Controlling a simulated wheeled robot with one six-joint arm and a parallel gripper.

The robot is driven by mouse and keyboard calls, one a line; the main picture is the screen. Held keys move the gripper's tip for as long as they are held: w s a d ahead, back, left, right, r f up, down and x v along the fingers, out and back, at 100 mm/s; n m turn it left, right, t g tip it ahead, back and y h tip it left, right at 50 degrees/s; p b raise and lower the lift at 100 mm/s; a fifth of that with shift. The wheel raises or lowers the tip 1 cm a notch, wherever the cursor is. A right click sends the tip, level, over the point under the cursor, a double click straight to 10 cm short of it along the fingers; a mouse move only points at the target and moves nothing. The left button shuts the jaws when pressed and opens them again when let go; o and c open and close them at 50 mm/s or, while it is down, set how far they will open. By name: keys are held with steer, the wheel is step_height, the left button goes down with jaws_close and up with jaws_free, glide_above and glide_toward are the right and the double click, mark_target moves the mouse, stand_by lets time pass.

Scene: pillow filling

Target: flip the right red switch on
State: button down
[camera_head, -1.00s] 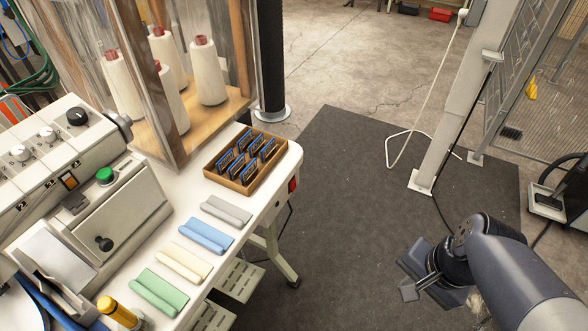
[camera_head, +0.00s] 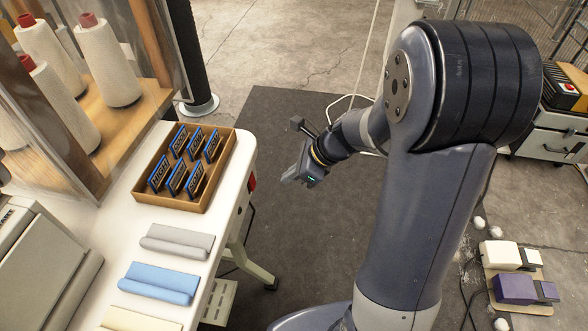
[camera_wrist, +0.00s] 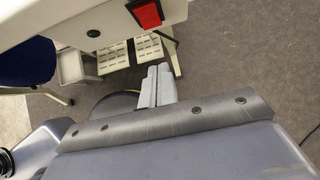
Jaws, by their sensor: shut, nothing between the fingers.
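The red switch (camera_wrist: 146,12) sits on the end of the white table and shows large at the top of the wrist view. In the head view the red switch (camera_head: 252,183) is a small red patch on the table's right edge. My gripper (camera_head: 292,177) is shut and empty, to the right of the switch with a clear gap between them. In the wrist view the gripper's fingers (camera_wrist: 157,82) are together, below the switch in the picture and apart from it. I cannot tell the switch's on or off position.
A wooden box (camera_head: 213,199) with several blue-edged labels stands on the white table (camera_head: 120,215), near the switch. Grey cloth (camera_head: 177,241) and blue cloth (camera_head: 158,282) rolls lie nearby. Table legs and slatted pedals (camera_wrist: 115,55) are below. Dark floor mat lies right of the table.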

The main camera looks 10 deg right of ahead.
mark_target(252, 181)
steer(key=w+a+f, duration=0.2)
steer(key=a+f, duration=0.2)
steer(key=a, duration=0.2)
steer(key=shift+a, duration=0.15)
steer(key=shift+w+f+b, duration=0.1)
steer(key=shift+b, duration=0.2)
steer(key=b, duration=0.2)
steer(key=y+b, duration=0.1)
steer(key=shift+w+a+f+t+b, duration=0.1)
steer(key=shift+a+f+t+b, duration=0.2)
steer(key=shift+b, duration=0.1)
steer(key=shift+r, duration=0.1)
